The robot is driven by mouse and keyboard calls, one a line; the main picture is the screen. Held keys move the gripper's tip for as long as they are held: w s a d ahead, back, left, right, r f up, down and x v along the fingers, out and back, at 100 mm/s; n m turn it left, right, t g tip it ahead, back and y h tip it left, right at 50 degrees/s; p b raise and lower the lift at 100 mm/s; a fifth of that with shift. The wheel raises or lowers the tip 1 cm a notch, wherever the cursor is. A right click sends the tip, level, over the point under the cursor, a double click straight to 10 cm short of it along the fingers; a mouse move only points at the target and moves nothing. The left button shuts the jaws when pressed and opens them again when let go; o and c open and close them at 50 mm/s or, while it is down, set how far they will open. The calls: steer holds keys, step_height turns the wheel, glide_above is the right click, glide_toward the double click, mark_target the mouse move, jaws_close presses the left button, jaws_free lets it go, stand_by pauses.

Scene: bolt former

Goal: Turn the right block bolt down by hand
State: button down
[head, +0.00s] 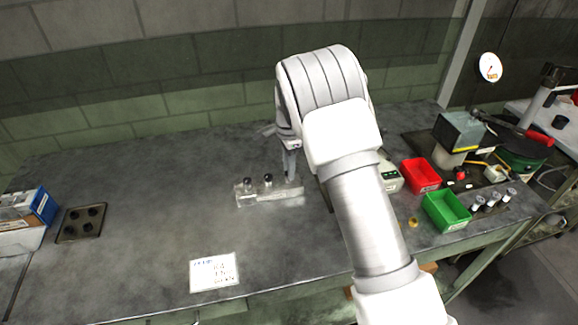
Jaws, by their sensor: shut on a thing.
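A pale, clear-looking block (258,200) lies on the grey bench. Two dark-headed bolts stand upright in it, one at the left (247,183) and one in the middle (268,180). My gripper (291,176) points down at the block's right end, right of the middle bolt. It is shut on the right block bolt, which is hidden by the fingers. How deep that bolt sits cannot be told.
A white note card (214,272) lies in front of the block. A red bin (421,175), a green bin (446,211) and several small parts stand at the right. A dark plate with knobs (81,223) and a blue box (40,207) are far left. The bench between is clear.

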steer(key=shift+w+r+m, duration=0.15)
steer(key=shift+r+m, duration=0.05)
steer(key=shift+m, duration=0.2)
steer(key=c, duration=0.8)
jaws_free()
steer(key=shift+o, duration=0.8)
steer(key=shift+f, duration=0.1)
step_height(320, 180, up, 18)
steer(key=shift+f+p, duration=0.25)
steer(key=shift+p, duration=0.1)
